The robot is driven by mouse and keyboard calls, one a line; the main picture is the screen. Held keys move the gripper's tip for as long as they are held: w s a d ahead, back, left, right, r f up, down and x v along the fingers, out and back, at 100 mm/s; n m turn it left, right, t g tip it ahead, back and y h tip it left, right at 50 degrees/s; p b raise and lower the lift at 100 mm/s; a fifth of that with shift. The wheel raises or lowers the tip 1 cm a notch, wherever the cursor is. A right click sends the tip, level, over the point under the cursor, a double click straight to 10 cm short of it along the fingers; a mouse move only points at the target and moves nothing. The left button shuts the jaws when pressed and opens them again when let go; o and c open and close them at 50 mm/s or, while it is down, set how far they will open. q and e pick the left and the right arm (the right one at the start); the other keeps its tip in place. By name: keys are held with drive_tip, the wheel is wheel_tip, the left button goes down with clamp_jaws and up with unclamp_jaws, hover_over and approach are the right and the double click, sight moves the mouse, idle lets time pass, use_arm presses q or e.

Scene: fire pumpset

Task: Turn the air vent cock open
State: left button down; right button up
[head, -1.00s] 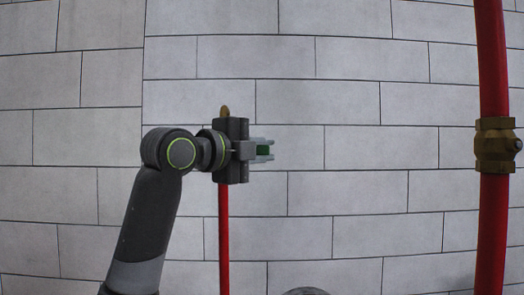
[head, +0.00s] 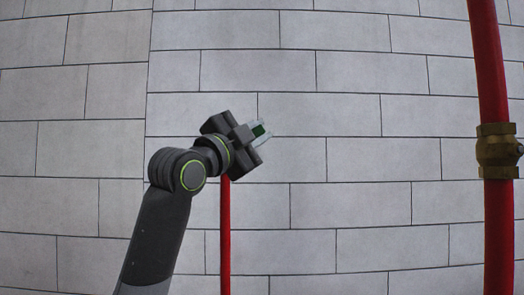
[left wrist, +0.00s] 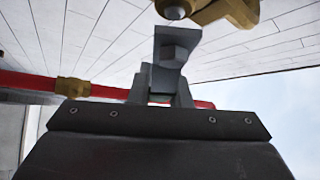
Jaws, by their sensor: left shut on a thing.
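My left gripper (head: 260,132) is tilted up to the right in the head view, in front of the top of a thin red pipe (head: 225,235). It is shut on the green handle (head: 258,131) of the air vent cock, which shows between the fingertips. The cock's body is hidden behind the gripper in the head view. In the left wrist view a brass body (left wrist: 225,10) with a grey round end stands just beyond the grey fingers (left wrist: 168,60); the green handle does not show there. My right gripper is not in view.
A thicker red pipe (head: 496,230) with a brass fitting (head: 497,150) stands at the right. A grey block wall (head: 380,200) fills the background. The space between the two pipes looks clear. The left wrist view also shows a small brass fitting (left wrist: 72,87) on a red pipe.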

use_arm(q)
drive_tip(key=a+r+n+t+y, duration=0.1)
drive_tip(key=n+t+y, duration=0.2)
drive_tip(key=n, duration=0.2)
drive_tip(key=a+r+n+t+y+b, duration=0.1)
drive_tip(key=a+n+t+y, duration=0.1)
drive_tip(key=n, duration=0.3)
drive_tip(key=a+r+n+t+y+b, duration=0.1)
drive_tip(key=a+n+t+y, duration=0.1)
drive_tip(key=n+t+y, duration=0.1)
drive_tip(key=shift+r+n+t+y, duration=0.15)
drive_tip(key=shift+n+t+y, duration=0.15)
drive_tip(key=shift+n, duration=0.6)
drive_tip(key=shift+a+r+n+t+y, duration=0.15)
drive_tip(key=shift+a+n+y, duration=0.15)
drive_tip(key=shift+n+y, duration=0.75)
drive_tip(key=shift+a+f+n+t+y, duration=0.1)
drive_tip(key=shift+a+n+t+y, duration=0.2)
drive_tip(key=shift+n+y, duration=0.8)
drive_tip(key=shift+a+r+n+t+y, duration=0.1)
drive_tip(key=shift+a+n+y, duration=0.25)
drive_tip(key=shift+n+y, duration=0.7)
drive_tip(key=c, duration=1.3)
unclamp_jaws()
drive_tip(key=shift+c, duration=0.2)
